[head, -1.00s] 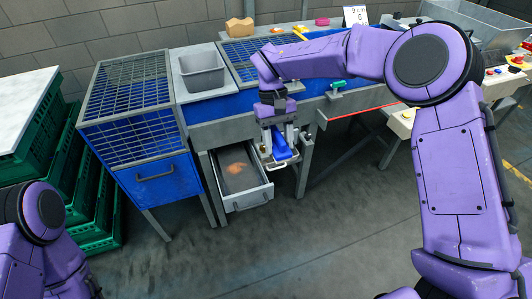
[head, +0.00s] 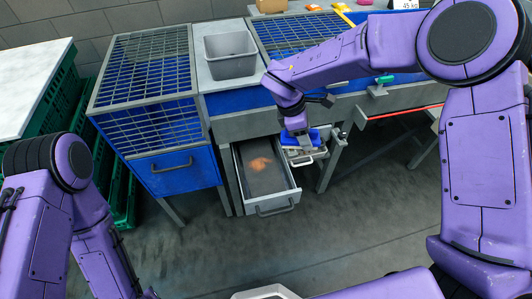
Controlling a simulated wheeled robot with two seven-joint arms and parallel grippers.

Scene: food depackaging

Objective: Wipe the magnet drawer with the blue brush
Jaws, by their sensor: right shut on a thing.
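The magnet drawer (head: 291,180) is a grey metal drawer, pulled open below the blue and grey table. An orange-brown patch of residue (head: 260,164) lies on its dark floor. My right gripper (head: 302,146) is just right of the drawer's back part and is shut on the blue brush (head: 290,138). The brush is partly hidden by the gripper, and I cannot tell whether it touches anything. My left arm comes in at the lower left; its gripper is outside the picture.
A blue cabinet (head: 175,170) with a handle is left of the drawer. Green crates (head: 50,125) are stacked at the far left. A green-handled clamp (head: 384,79) is on the right. The floor before the drawer is clear.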

